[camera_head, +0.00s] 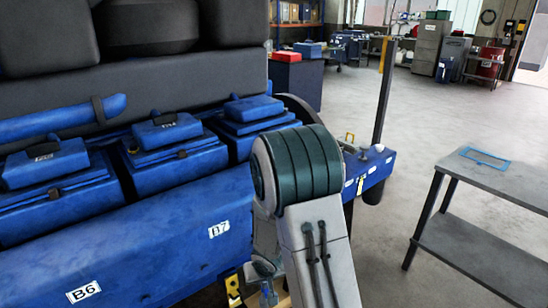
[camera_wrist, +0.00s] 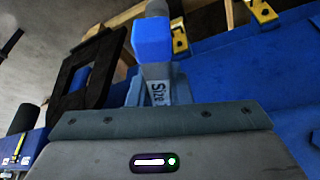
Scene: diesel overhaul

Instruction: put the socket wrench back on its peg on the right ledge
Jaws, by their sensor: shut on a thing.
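My gripper (camera_wrist: 155,75) is shut on what looks like the socket wrench (camera_wrist: 153,38), which has a bright blue block and a rounded grey end. Part of a "Size" label shows below the block, close to the jaws. In the head view my gripper (camera_head: 266,292) is low beside the engine's blue side, mostly hidden by my arm. The right ledge (camera_head: 377,172) is blue and lies beyond my arm, to its right. Small pale and yellow items show on it, but I cannot make out the peg. The ledge also shows at the wrist view's lower left (camera_wrist: 28,150).
A dark post (camera_head: 383,90) rises behind the ledge. A grey table (camera_head: 500,180) with a blue outline stands at the right. The floor between ledge and table is clear.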

